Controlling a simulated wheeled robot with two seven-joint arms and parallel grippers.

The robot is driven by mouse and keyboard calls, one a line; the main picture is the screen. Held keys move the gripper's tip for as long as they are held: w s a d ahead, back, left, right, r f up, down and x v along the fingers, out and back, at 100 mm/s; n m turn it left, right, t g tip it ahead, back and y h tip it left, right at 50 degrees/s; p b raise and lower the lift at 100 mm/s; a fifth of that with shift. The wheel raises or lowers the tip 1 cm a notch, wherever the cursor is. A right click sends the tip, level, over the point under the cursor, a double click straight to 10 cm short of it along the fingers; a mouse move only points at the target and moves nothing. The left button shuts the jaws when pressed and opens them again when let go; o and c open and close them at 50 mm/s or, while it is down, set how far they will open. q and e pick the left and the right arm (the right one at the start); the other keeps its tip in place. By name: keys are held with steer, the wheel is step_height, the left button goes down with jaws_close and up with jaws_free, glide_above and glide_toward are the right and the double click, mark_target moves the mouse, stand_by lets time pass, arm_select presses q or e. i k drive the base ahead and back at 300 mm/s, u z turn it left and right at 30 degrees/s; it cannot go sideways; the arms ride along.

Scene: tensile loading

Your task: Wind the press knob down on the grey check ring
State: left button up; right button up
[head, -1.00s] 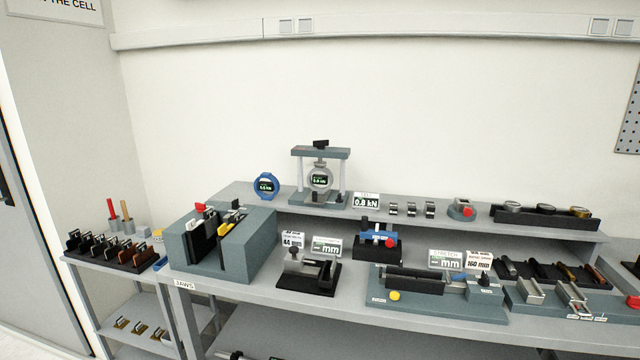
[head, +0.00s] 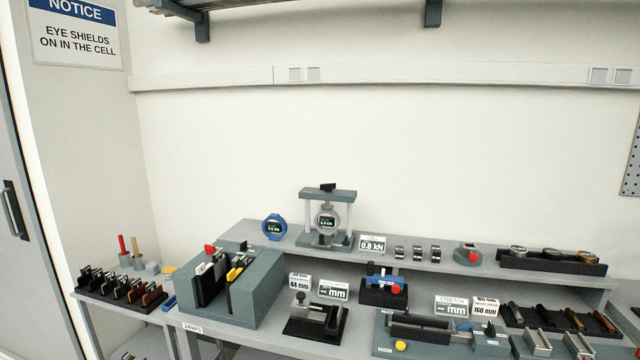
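The press (head: 329,194) stands on the raised back shelf in the head view, a frame with a dark crossbar on light posts. Its black knob (head: 327,187) sits on top of the crossbar. The grey check ring (head: 327,219), with a dark lit dial, stands upright inside the frame under the crossbar. Whether the press screw touches the ring is too small to tell. A blue ring (head: 274,227) with a similar dial stands left of the press. Neither of my grippers is in view.
A "0.8 kN" card (head: 372,244) stands right of the press. A grey block with slots (head: 257,290) holds jaws at the front left. Small fixtures fill the lower bench (head: 268,331). A dark tray (head: 551,262) sits at the shelf's right.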

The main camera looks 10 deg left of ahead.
mark_target(327, 187)
steer(key=u, duration=0.7)
steer(key=i, duration=1.75)
steer(key=z, duration=0.95)
